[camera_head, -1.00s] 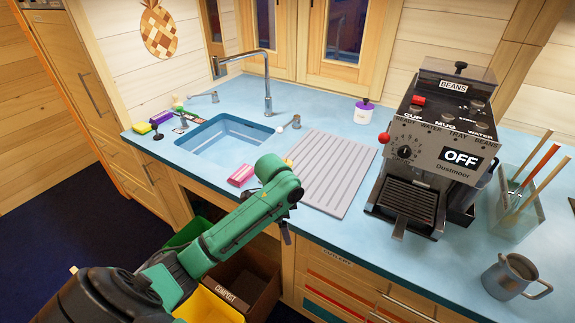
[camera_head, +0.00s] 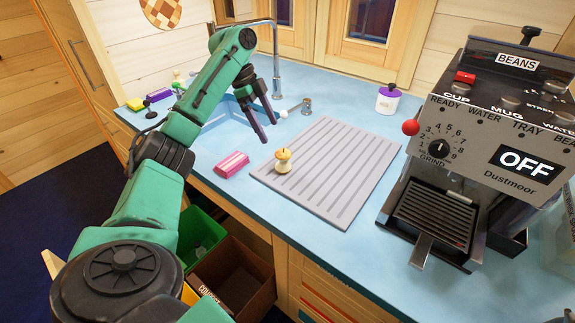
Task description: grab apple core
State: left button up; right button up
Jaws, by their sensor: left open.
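The apple core (camera_head: 283,160) is small and yellowish. It stands on the near left part of the grey ribbed drying mat (camera_head: 341,148), beside the sink. My left gripper (camera_head: 268,130) is open and empty, its two dark fingers pointing down over the sink's right side. It appears just left of and behind the apple core, apart from it. My left arm hides much of the sink. My right gripper is not in view.
A pink packet (camera_head: 232,164) lies on the counter left of the mat. The coffee machine (camera_head: 470,150) stands on the right. A purple-lidded jar (camera_head: 388,98) is at the back. Below the counter are a green bin (camera_head: 200,236) and a brown compost bin (camera_head: 235,278).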

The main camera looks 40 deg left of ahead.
aim_at(279, 152)
pick_arm(q)
jog(key=x, duration=0.4)
jog(key=shift+s+d+f+p, duration=0.1)
jog(key=shift+s+d+p, duration=0.05)
jog(key=shift+s+p, duration=0.2)
jog(key=p+x, duration=0.2)
jog(key=x, duration=0.5)
jog(key=shift+w+d+f, duration=0.15)
jog(key=shift+f, duration=0.3)
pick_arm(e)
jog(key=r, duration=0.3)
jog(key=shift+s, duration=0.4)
pick_arm(q)
jog(key=c, duration=1.4)
